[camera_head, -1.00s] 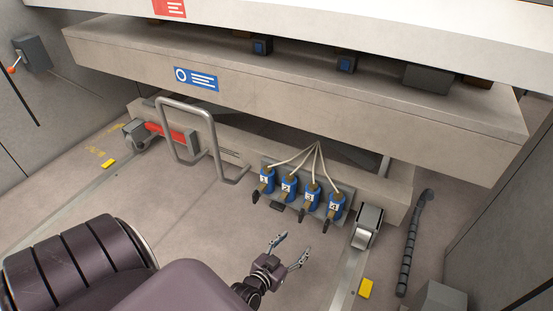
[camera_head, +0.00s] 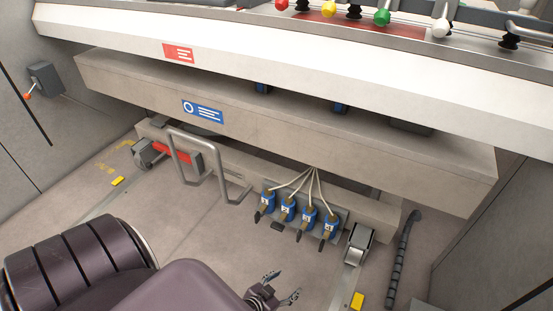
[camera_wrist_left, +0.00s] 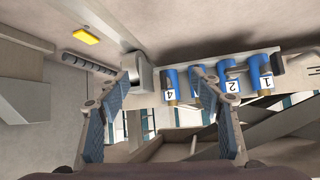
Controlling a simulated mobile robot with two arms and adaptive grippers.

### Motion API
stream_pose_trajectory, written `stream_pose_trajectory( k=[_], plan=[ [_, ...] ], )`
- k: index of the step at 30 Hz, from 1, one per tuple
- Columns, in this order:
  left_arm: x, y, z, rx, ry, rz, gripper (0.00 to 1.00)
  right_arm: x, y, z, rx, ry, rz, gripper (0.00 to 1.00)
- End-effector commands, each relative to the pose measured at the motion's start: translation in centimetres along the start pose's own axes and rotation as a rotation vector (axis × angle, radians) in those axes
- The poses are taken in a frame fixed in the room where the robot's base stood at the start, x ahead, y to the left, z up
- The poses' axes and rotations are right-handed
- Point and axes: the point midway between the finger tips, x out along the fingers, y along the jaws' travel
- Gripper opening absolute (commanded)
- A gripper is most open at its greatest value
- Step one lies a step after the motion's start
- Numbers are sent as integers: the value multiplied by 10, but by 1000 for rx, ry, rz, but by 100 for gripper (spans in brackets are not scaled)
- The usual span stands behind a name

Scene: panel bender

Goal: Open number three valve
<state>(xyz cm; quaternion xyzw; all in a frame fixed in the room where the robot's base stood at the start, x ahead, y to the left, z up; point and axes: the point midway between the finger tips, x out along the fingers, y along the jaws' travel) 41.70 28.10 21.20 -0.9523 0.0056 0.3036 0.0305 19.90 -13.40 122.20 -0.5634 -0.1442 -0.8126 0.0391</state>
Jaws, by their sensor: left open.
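Several blue valves stand in a row on a grey bracket at the foot of the machine, with number tags and dark handles. The number three valve (camera_head: 309,217) is third from the left in the head view, between number two (camera_head: 288,208) and number four (camera_head: 330,226). My left gripper (camera_head: 283,284) is open and empty, in front of and below the row, apart from it.
Pale hoses rise from the valves to the machine's underside. A metal hoop handle (camera_head: 203,165) stands left of the row. A metal roller bracket (camera_head: 358,244) and a dark ribbed bar (camera_head: 403,260) are to the right. The floor before the valves is clear.

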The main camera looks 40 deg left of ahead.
Motion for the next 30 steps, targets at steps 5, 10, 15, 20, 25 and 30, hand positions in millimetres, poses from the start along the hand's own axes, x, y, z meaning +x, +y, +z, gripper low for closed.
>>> stream_pose_trajectory(
  k=[5, 10, 15, 20, 25, 30],
  plan=[
    [-23, 5, -1, 8, -60, 16, 59, 30, 6, 11, 0, 0, 0, 27],
    [-42, 10, 4, 16, -115, 30, 59, 52, 11, 18, 0, 0, 0, 27],
    [-57, 15, 10, 23, -163, 41, 59, 68, 14, 24, 0, 0, 0, 27],
    [-65, 17, 14, 28, -189, 47, 59, 76, 16, 27, 0, 0, 0, 27],
    [-68, 18, 17, 29, -200, 49, 59, 78, 16, 27, 0, 0, 0, 27],
    [-68, 18, 18, 29, -200, 49, 59, 78, 16, 27, 0, 0, 0, 27]
  ],
)
